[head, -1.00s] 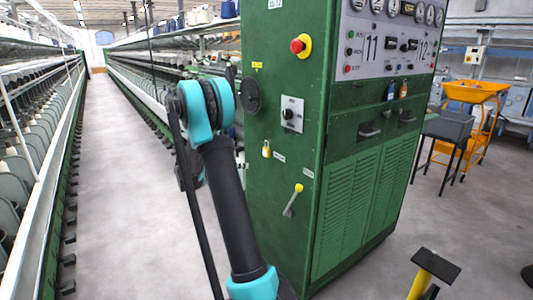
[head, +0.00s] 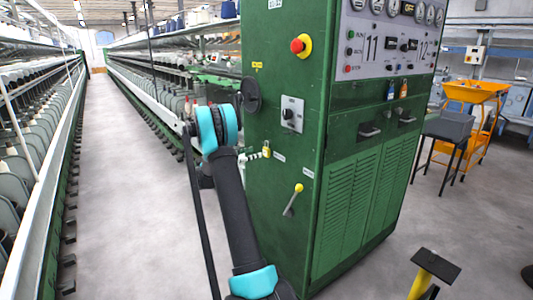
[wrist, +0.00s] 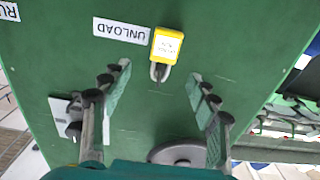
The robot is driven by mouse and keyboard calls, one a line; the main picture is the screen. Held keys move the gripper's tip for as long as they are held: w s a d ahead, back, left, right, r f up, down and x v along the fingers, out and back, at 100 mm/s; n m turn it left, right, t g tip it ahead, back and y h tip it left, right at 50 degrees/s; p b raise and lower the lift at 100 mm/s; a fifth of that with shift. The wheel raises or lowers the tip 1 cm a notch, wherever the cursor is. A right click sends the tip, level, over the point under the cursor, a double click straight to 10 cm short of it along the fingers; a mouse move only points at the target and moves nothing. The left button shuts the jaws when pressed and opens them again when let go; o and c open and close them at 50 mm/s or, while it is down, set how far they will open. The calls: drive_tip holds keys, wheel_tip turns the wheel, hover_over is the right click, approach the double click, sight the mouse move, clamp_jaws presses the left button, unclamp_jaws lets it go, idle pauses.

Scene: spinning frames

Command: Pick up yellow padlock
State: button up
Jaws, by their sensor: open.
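The yellow padlock (head: 266,152) hangs on the left side panel of the green cabinet. In the wrist view, which is upside down, the padlock (wrist: 167,46) has a white label and a grey shackle, and lies beside the "UNLOAD" label. My gripper (wrist: 160,72) is open, with its two fingers spread left and right of the padlock's line. The padlock's body is a little beyond the fingertips, and no contact shows. In the head view my gripper (head: 254,156) is just left of the padlock, partly hidden behind my arm.
The green cabinet (head: 345,160) has a red stop button (head: 298,46), a grey switch box (head: 292,114), a black round knob (head: 250,93) and a yellow-knobbed lever (head: 293,200). Spinning frames (head: 165,85) line the aisle. The aisle floor (head: 115,220) is clear.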

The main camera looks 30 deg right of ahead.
sight(265, 149)
drive_tip(key=shift+w+d+f, duration=0.1)
drive_tip(key=shift+w+d, duration=0.1)
drive_tip(key=shift+d, duration=1.1)
drive_tip(key=shift+w+d+f, duration=0.1)
drive_tip(key=shift+w+d, duration=0.05)
drive_tip(key=shift+d, duration=1.15)
drive_tip(key=shift+w+d, duration=0.2)
drive_tip(key=shift+d, duration=1.1)
drive_tip(key=shift+c, duration=0.3)
drive_tip(key=c, duration=1.2)
drive_tip(key=shift+r, duration=0.15)
drive_tip(key=shift+r, duration=0.6)
drive_tip(key=a, duration=0.6)
drive_tip(key=s+a, duration=0.1)
drive_tip(key=a, duration=1.1)
drive_tip(key=shift+s, duration=0.2)
drive_tip(key=shift+r, duration=0.2)
